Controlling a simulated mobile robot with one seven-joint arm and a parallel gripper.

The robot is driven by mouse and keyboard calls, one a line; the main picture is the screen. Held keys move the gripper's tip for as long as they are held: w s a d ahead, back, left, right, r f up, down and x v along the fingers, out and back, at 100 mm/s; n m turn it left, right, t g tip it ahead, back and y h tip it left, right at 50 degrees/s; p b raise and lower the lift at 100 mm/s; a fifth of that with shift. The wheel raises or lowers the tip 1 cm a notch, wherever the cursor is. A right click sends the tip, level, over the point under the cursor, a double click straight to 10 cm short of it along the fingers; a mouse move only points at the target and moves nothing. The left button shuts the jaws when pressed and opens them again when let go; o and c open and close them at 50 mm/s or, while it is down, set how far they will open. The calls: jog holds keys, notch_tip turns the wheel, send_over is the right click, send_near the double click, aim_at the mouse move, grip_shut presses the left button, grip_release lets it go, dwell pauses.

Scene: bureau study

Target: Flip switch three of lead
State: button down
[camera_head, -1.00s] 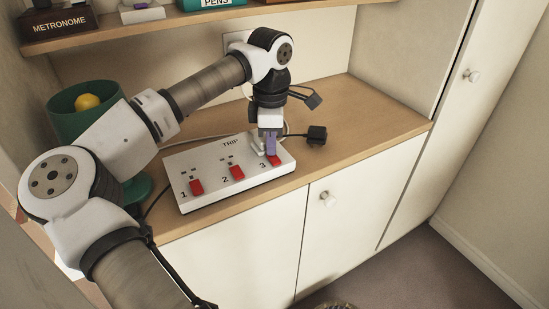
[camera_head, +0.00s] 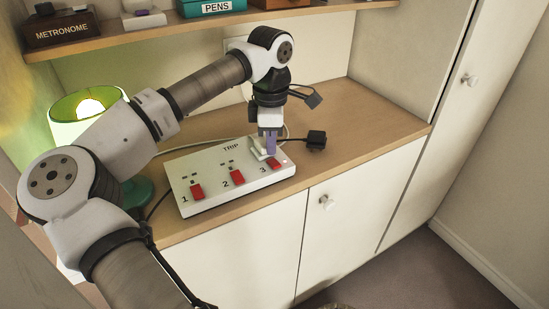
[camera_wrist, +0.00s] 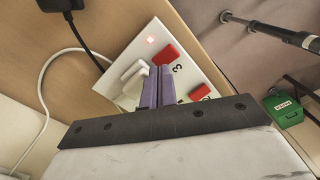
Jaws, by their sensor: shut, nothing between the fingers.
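The white power lead block (camera_head: 216,189) lies on the wooden counter, with red switches numbered 1, 2 and 3 and the word TRIP on top. Switch three (camera_head: 275,165) is at its right end; it also shows in the wrist view (camera_wrist: 166,54), with a small lit red light (camera_wrist: 149,39) beside it. My gripper (camera_head: 270,153) is shut and empty, its purple fingertips just behind switch three. In the wrist view the fingertips (camera_wrist: 157,70) are close to the switch; I cannot tell whether they touch. A white plug (camera_wrist: 131,82) sits in the block beside the fingers.
A green lamp (camera_head: 88,108) is lit at the left, partly behind my arm. A black plug (camera_head: 316,140) lies right of the block. A shelf (camera_head: 170,22) with a METRONOME box (camera_head: 62,29) runs above. The counter's right end is clear.

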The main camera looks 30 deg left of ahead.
aim_at(271, 160)
jog(key=shift+r+p, duration=1.4)
jog(key=shift+r, duration=1.05)
